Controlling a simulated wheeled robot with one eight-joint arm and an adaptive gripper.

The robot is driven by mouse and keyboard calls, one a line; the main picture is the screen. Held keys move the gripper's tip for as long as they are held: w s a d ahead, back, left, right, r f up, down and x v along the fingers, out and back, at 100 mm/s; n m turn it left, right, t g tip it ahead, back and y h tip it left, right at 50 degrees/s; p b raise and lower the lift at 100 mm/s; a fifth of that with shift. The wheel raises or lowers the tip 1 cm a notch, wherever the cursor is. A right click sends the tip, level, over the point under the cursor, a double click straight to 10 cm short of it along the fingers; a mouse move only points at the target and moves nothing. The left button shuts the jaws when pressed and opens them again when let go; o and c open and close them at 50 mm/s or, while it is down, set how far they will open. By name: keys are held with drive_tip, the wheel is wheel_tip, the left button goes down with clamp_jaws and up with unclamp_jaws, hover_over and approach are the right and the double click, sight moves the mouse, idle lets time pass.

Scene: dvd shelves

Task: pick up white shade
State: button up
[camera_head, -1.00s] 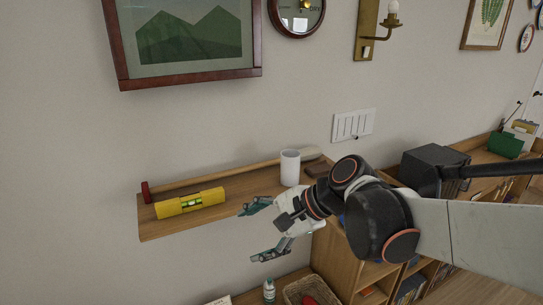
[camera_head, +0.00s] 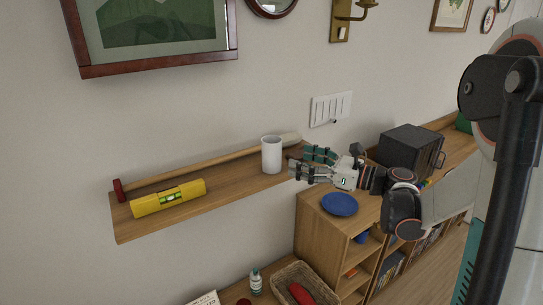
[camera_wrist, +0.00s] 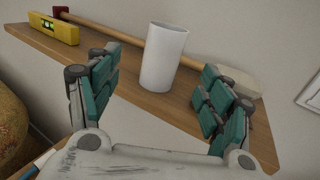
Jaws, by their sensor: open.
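The white shade (camera_head: 271,155) is a plain white cylinder standing upright near the right end of a wooden wall shelf (camera_head: 235,190). In the wrist view the shade (camera_wrist: 163,58) stands ahead, between and beyond my two fingers. My gripper (camera_head: 308,164) is open and empty, just right of the shade in the head view, with its fingers pointing left toward it. In the wrist view the open fingers of my gripper (camera_wrist: 158,98) lie on either side, with a gap to the shade.
A yellow level (camera_head: 168,198) lies at the shelf's left end. A long-handled mallet (camera_head: 215,164) lies along the wall behind the shade. A blue plate (camera_head: 339,204) and a black box (camera_head: 411,151) sit on the lower cabinet at right. A basket (camera_head: 274,281) is below.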

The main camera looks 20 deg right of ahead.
sight(281, 156)
drive_tip(key=x, duration=0.5)
drive_tip(key=shift+w+a+f, duration=0.1)
drive_tip(key=shift+w+a, duration=0.05)
drive_tip(key=shift+w, duration=0.05)
drive_tip(key=x, duration=0.3)
drive_tip(key=b+x, duration=0.1)
drive_tip(key=x, duration=0.1)
drive_tip(key=shift+w+f, duration=0.2)
drive_tip(key=shift+f, duration=0.2)
drive_tip(key=c, duration=1.2)
